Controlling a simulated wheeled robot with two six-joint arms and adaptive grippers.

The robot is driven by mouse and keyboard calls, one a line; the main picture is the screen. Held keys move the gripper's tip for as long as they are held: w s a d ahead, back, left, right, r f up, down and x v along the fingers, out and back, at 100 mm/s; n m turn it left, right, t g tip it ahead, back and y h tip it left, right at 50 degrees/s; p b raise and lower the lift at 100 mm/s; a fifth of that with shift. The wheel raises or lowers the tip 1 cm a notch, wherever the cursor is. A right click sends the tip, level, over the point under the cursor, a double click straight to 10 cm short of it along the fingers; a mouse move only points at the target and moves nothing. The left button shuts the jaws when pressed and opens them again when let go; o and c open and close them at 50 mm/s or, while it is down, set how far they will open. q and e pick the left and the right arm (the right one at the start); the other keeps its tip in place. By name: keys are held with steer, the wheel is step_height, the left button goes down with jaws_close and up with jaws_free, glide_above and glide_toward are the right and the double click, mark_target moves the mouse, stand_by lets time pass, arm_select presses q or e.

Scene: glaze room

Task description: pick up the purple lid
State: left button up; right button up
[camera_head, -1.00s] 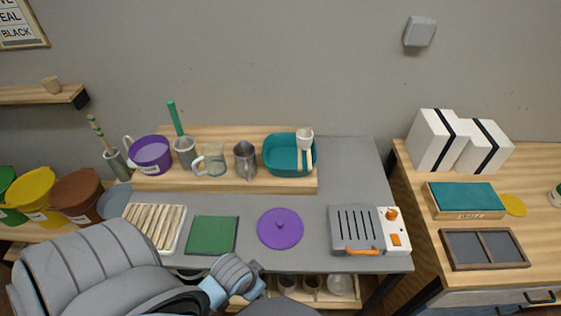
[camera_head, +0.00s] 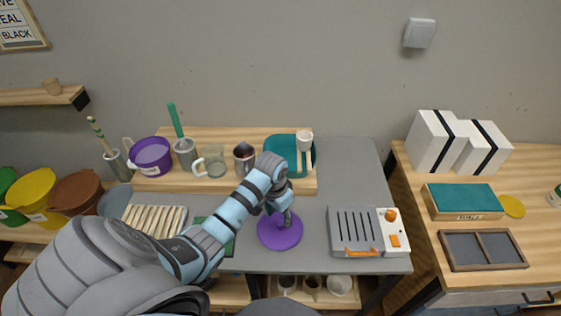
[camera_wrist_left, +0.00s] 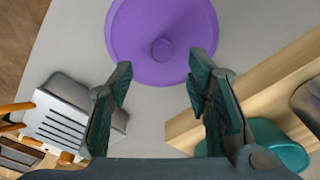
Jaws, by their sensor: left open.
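The purple lid (camera_head: 279,236) is a flat disc lying on the grey tabletop, left of the grey slotted device. My left arm reaches in over the table, and my left gripper (camera_head: 284,215) is above the lid and hides part of it. In the left wrist view, the lid (camera_wrist_left: 160,30) with its round knob lies ahead of the fingertips. My left gripper (camera_wrist_left: 160,80) is open, one finger on each side, with nothing between the fingers. My right gripper is not in view.
The grey slotted device (camera_head: 354,232) stands right of the lid. A wooden riser (camera_head: 225,184) behind carries a teal basin (camera_head: 271,146), a metal pitcher (camera_head: 240,168), a glass jug (camera_head: 208,165) and a purple bucket (camera_head: 150,157). A green mat (camera_head: 229,249) is partly hidden by my arm.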

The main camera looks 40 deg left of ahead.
mark_target(280, 223)
arm_select(q)
step_height(280, 223, down, 6)
steer(key=shift+r+b, duration=0.25)
steer(key=shift+b, duration=0.25)
steer(key=shift+a, duration=0.1)
jaws_close()
steer(key=shift+w+r, duration=0.1)
steer(key=shift+r, duration=0.05)
